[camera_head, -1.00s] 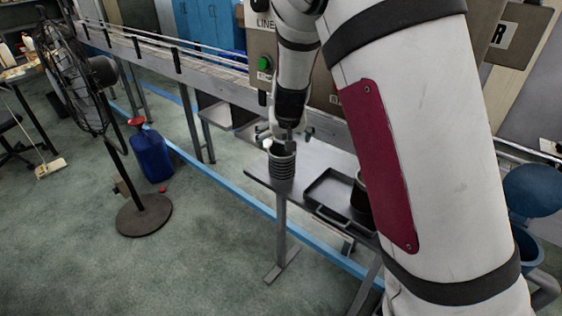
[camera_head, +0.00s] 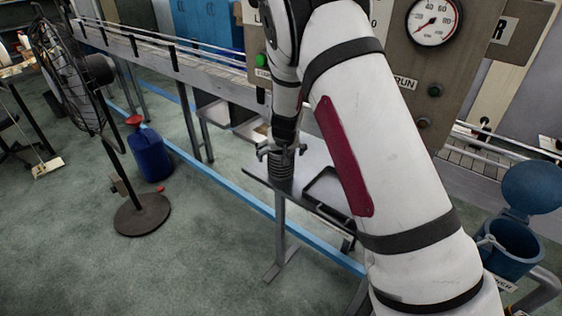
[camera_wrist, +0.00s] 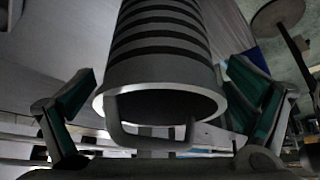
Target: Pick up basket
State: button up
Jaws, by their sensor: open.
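The basket (camera_head: 281,176) is a small dark ribbed cylinder standing upright on the grey side table (camera_head: 314,158). In the wrist view the basket (camera_wrist: 160,48) fills the top middle, with its pale rim and a looped handle across the opening facing me. My gripper (camera_head: 283,153) is open, with its fingers spread at the basket's top. In the wrist view my gripper (camera_wrist: 163,90) has a green-padded finger on each side of the basket. Gaps show beside the rim; I cannot tell whether either fingertip touches the basket's wall.
A dark tray (camera_head: 326,190) lies on the table just right of the basket, partly behind my arm. The conveyor (camera_head: 165,65) runs behind. A control panel with a gauge (camera_head: 433,22) stands behind my arm. A blue bin (camera_head: 512,245) is at right.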

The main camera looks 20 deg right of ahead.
jog(key=c, duration=1.4)
jog(key=shift+r, duration=0.1)
